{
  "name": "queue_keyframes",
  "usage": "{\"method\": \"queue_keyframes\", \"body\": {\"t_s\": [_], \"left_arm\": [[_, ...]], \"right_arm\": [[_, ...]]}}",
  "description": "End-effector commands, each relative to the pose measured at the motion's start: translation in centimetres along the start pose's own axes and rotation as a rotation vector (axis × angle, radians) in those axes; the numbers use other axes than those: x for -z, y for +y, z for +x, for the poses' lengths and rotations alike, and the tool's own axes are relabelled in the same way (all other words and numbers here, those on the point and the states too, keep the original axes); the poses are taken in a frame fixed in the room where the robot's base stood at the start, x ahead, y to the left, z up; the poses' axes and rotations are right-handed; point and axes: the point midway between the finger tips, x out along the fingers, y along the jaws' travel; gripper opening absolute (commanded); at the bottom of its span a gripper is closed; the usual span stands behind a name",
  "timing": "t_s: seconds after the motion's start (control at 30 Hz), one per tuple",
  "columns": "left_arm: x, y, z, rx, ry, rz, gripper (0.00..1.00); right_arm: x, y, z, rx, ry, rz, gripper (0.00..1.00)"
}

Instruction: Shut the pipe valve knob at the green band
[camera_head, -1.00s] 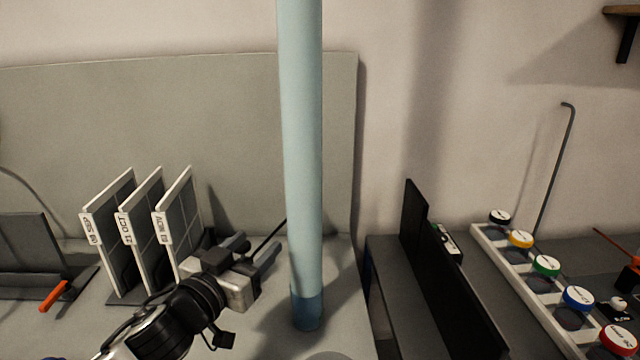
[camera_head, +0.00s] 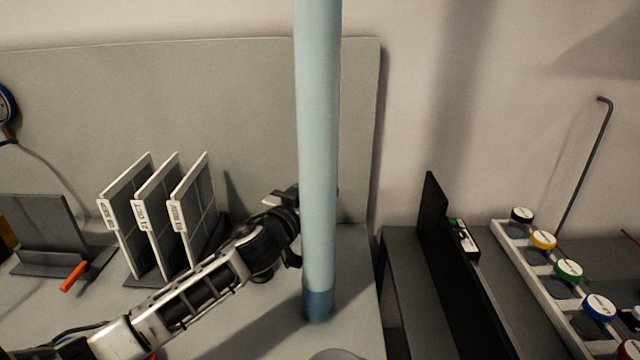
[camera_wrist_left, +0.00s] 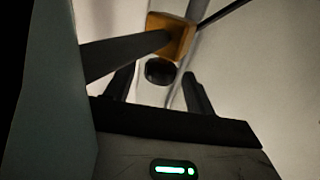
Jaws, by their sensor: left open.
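A tall pale blue pipe (camera_head: 317,150) with a darker blue foot (camera_head: 318,305) stands upright on the bench. My left gripper (camera_head: 285,200) is beside and partly behind the pipe, its fingertips mostly hidden in the head view. In the left wrist view its two dark fingers (camera_wrist_left: 160,88) are apart. A round black piece (camera_wrist_left: 160,71) shows between them, below an orange-brown block (camera_wrist_left: 172,36) with a dark bar across it. I cannot tell whether these belong to the valve knob. No green band is visible on the pipe. My right gripper is not in view.
White-edged panels (camera_head: 190,200) stand in a rack left of the pipe, close to my left arm. An orange-handled piece (camera_head: 73,277) lies further left. Right of the pipe are a black upright board (camera_head: 455,270) and a white rack (camera_head: 540,272) of colored-lid jars.

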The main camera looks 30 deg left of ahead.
Motion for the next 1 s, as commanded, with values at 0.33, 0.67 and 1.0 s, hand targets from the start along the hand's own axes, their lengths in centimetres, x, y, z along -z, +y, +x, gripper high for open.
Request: {"method": "queue_keyframes", "body": {"t_s": [0.33, 0.67, 1.0], "left_arm": [[-0.1, 0.0, 2.4, 0.000, 0.000, -0.001, 0.55], [-0.1, 0.0, 2.3, 0.000, -0.001, -0.001, 0.18], [-0.1, 0.0, 2.3, -0.025, -0.003, 0.003, 0.11]], "right_arm": [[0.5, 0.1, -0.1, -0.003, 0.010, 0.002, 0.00], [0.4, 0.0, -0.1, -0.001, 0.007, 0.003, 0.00], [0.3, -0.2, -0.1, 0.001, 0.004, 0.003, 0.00]]}}
